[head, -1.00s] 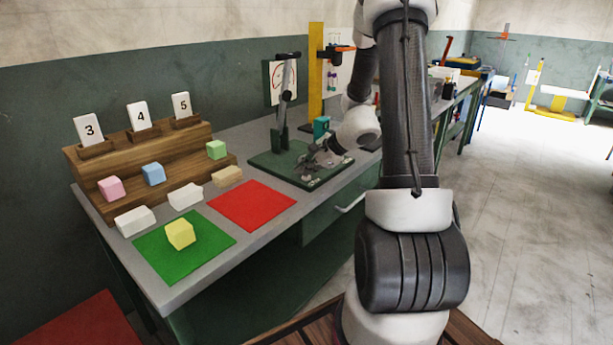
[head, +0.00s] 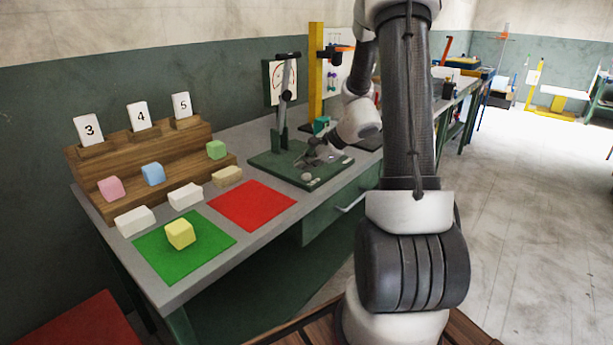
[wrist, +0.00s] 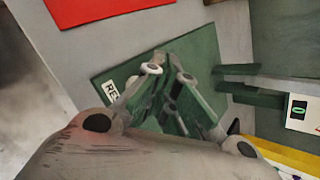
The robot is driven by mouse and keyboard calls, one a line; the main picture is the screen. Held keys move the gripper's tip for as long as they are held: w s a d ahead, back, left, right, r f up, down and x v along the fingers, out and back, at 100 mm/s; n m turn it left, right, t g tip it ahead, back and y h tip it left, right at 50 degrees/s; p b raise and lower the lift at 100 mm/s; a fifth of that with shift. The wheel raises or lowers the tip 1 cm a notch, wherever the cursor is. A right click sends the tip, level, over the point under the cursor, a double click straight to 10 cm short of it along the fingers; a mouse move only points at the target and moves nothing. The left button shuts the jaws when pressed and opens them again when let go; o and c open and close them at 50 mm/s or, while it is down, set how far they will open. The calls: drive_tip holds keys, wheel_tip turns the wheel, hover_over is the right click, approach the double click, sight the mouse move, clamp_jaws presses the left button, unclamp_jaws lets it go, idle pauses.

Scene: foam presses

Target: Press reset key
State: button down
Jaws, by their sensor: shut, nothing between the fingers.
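The press's green base plate (head: 262,162) lies on the grey bench, with the upright lever column (head: 285,95) at its back. A pale round knob (head: 306,177) sits near the plate's front corner, beside a small white label (head: 316,183); it looks like the reset key. In the wrist view a label reading "RES" (wrist: 111,92) lies on the plate (wrist: 103,77), partly hidden. My gripper (head: 308,158) is shut and empty, low over the plate, just behind the knob. It fills the middle of the wrist view (wrist: 168,62). I cannot tell whether it touches anything.
A red mat (head: 252,205) and a green mat (head: 165,262) with a yellow block (head: 180,234) lie to the left. A stepped wooden rack (head: 140,150) holds number cards and blocks. A yellow post (head: 316,75) stands behind the press. A white panel (wrist: 300,113) shows at right in the wrist view.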

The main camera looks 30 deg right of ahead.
sight(305, 176)
drive_tip(key=shift+r, duration=2.5)
drive_tip(key=s+a+n+g, duration=0.1)
drive_tip(key=s+n+g, duration=0.2)
drive_tip(key=s+n, duration=0.3)
drive_tip(key=s+a+n+g, duration=0.2)
drive_tip(key=s+n, duration=0.1)
drive_tip(key=s, duration=0.6)
drive_tip(key=s+a+r+n+t+h, duration=0.1)
drive_tip(key=s+a+r+n+h, duration=0.2)
drive_tip(key=s+r+n, duration=0.8)
drive_tip(key=s+r+h, duration=0.1)
drive_tip(key=s+r, duration=0.1)
drive_tip(key=s, duration=0.2)
drive_tip(key=shift+s+n+t+h, duration=0.2)
drive_tip(key=shift+n+t+h, duration=0.1)
drive_tip(key=shift+n+h, duration=0.1)
drive_tip(key=shift+a, duration=0.1)
